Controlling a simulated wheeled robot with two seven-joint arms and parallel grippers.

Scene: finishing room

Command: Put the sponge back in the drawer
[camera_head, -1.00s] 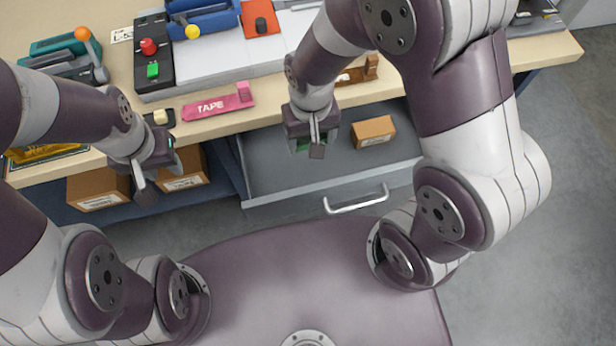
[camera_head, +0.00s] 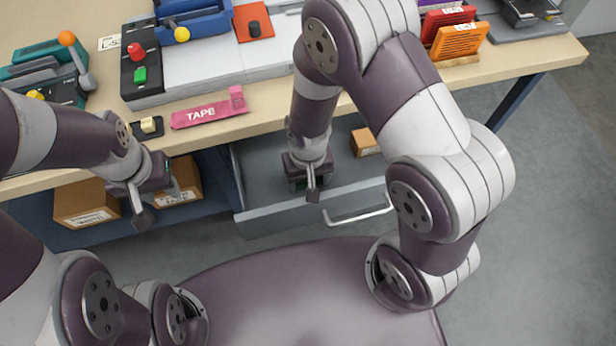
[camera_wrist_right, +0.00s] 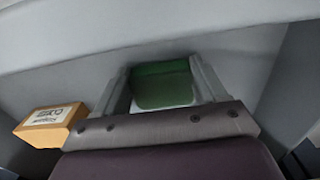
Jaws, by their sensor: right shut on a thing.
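The green sponge (camera_wrist_right: 163,85) shows in the right wrist view between the fingers of my right gripper, which is shut on it. In the head view my right gripper (camera_head: 312,188) hangs over the front part of the open grey drawer (camera_head: 262,180), close to its front wall. The sponge is hidden there behind the gripper. I cannot tell whether it touches the drawer floor. My left gripper (camera_head: 157,203) is open and empty, in front of the bench edge at the left.
A small brown box (camera_head: 364,143) lies in the drawer, also seen in the right wrist view (camera_wrist_right: 50,125). The drawer handle (camera_head: 358,211) sticks out in front. Cartons (camera_head: 86,203) stand on the shelf at the left. The bench top holds a pink tape packet (camera_head: 205,112) and tools.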

